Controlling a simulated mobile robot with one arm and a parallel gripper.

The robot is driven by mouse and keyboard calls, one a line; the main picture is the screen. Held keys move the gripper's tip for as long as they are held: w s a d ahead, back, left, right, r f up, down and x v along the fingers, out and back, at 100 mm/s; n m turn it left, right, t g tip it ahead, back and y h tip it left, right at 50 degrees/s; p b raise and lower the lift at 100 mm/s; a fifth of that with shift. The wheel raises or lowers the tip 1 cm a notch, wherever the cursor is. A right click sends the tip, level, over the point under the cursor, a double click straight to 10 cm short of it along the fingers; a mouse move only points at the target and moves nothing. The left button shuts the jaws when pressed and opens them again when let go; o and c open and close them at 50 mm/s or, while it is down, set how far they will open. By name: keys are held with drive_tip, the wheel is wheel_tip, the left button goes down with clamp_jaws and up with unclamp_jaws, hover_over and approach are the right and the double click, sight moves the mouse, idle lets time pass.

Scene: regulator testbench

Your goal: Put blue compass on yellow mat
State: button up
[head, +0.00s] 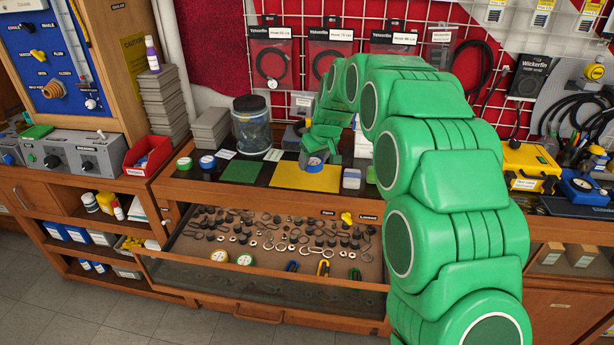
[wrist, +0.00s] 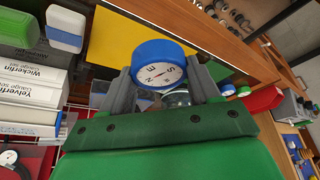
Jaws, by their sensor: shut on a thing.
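The blue compass (wrist: 160,66) has a blue rim and a white dial with letters. My gripper (wrist: 158,80) is shut on it, with one grey finger on each side, in the wrist view. In the head view my gripper (head: 320,147) points down over the counter and the compass (head: 314,161) shows under it, against the back part of the yellow mat (head: 300,181). The mat also shows beyond the compass in the wrist view (wrist: 112,45). I cannot tell whether the compass touches the mat.
A green mat (head: 241,171) lies left of the yellow one. A blue-topped round item (head: 207,162) and a green-topped one (head: 184,164) stand further left. A glass jar (head: 251,125) stands behind. An open drawer (head: 270,262) juts out below.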

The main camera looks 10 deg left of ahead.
drive_tip(key=shift+d, duration=0.2)
drive_tip(key=shift+w, duration=0.25)
drive_tip(key=w+a+f, duration=0.2)
drive_tip(key=w+f, duration=0.1)
drive_tip(key=w, duration=0.4)
approach(305, 173)
drive_tip(key=shift+a+f, duration=0.55)
drive_tip(key=shift+a, duration=0.05)
drive_tip(key=shift+w+a+f, duration=0.15)
drive_tip(key=shift+w+f, duration=0.5)
drive_tip(key=shift+f, duration=1.6)
drive_tip(key=shift+f, duration=0.1)
drive_tip(key=o, duration=1.1)
drive_tip(key=shift+c, duration=0.2)
